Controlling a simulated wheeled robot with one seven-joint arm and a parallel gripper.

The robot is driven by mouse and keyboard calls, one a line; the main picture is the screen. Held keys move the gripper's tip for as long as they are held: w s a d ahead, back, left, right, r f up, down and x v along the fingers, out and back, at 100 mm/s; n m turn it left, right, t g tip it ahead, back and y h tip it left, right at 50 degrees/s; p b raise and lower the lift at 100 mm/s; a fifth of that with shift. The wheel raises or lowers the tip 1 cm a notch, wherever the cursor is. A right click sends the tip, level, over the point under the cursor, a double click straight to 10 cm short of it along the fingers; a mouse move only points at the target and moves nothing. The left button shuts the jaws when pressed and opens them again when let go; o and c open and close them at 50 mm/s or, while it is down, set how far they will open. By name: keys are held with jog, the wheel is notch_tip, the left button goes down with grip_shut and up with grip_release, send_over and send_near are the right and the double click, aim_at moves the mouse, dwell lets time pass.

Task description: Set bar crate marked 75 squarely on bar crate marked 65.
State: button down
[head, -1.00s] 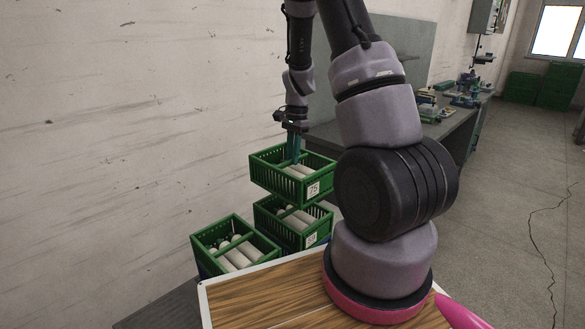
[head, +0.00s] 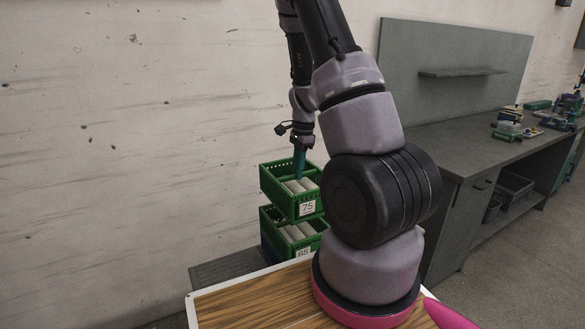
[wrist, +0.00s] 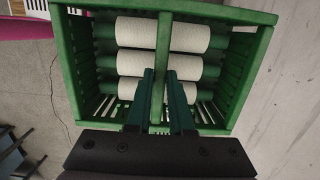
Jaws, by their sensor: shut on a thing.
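Bar crate 75 (head: 307,208) is a green slatted crate with white rolls inside and a white label. My gripper (head: 299,172) points down into it and is shut on its middle crossbar; the wrist view shows the bar (wrist: 163,45) running up from between the fingers (wrist: 160,95). Bar crate 65 (head: 303,253), also green with white rolls, stands below it. Crate 75 hangs above crate 65, roughly level, and appears slightly offset; the exact gap is unclear. My arm hides the right side behind both crates.
A dark grey surface (head: 228,268) is bare left of crate 65. A wood-topped surface (head: 250,305) lies in front. The wall (head: 130,150) is close behind the crates. A grey workbench (head: 460,145) with small items stands to the right.

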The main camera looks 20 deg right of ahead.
aim_at(295, 185)
jog(key=shift+a+f, duration=0.1)
jog(key=shift+a, duration=0.25)
jog(key=shift+a+f, duration=0.25)
jog(key=shift+f, duration=2.6)
jog(key=shift+f, duration=0.6)
jog(key=c, duration=0.7)
grip_release()
jog(key=shift+s, duration=0.1)
jog(key=r, duration=0.3)
jog(key=d+r, duration=0.1)
jog(key=r, duration=0.7)
jog(key=shift+d, duration=0.15)
